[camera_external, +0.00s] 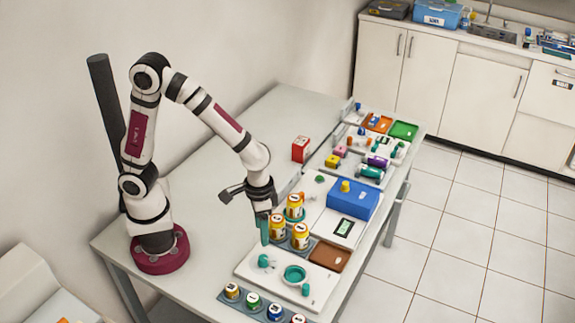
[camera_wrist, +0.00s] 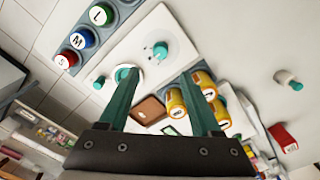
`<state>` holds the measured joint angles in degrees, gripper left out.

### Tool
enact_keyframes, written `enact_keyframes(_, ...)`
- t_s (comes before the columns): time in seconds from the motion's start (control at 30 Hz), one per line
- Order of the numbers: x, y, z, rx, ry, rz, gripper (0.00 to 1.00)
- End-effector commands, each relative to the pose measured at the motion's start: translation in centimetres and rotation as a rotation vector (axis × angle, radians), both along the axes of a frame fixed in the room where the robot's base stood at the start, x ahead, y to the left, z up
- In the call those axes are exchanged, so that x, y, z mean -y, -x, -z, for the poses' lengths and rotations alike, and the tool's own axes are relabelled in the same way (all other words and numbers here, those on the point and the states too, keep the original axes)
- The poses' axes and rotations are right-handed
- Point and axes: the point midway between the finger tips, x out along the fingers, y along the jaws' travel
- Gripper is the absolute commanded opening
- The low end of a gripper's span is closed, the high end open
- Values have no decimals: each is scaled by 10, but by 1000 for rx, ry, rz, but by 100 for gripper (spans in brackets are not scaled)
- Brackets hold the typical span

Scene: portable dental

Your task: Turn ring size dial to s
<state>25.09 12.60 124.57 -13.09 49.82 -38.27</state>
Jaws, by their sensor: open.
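The likely ring size dial is a teal knob (camera_external: 263,261) on the left of a white panel (camera_external: 250,275); it also shows in the wrist view (camera_wrist: 160,50), with small marks around it too blurred to read. A round teal ring (camera_external: 294,274) and a smaller teal knob (camera_external: 305,289) are on the same panel. My gripper (camera_external: 264,230) points down above the panel's back left part, near the dial and apart from it. In the wrist view my gripper (camera_wrist: 160,75) is open and empty, and its left finger partly hides the teal ring.
Amber jars (camera_external: 300,236) stand in a rack close beside my fingers. Lettered jars, red S (camera_wrist: 66,59), blue M (camera_wrist: 80,39) and green L (camera_wrist: 101,14), stand in a rack at the panel's front. A brown tray (camera_external: 330,256) and blue box (camera_external: 354,193) lie farther right.

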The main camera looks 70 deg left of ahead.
Motion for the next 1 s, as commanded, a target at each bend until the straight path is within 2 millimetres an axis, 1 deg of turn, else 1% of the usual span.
enact_keyframes(0.03,-1,2,16,-9,-4,0,65)
enact_keyframes(0.1,-1,2,38,-8,-4,1,65)
enact_keyframes(0.2,-1,2,66,-8,-4,1,65)
enact_keyframes(0.3,-1,2,86,-5,-3,1,65)
enact_keyframes(0.4,-1,1,99,-3,-2,2,65)
enact_keyframes(0.5,-1,1,105,-1,-1,2,65)
enact_keyframes(0.77,-1,0,107,0,-1,2,65)
enact_keyframes(0.8,-1,0,107,0,-1,2,61)
enact_keyframes(0.87,-1,0,107,0,0,2,51)
enact_keyframes(1.0,-1,0,107,0,0,2,25)
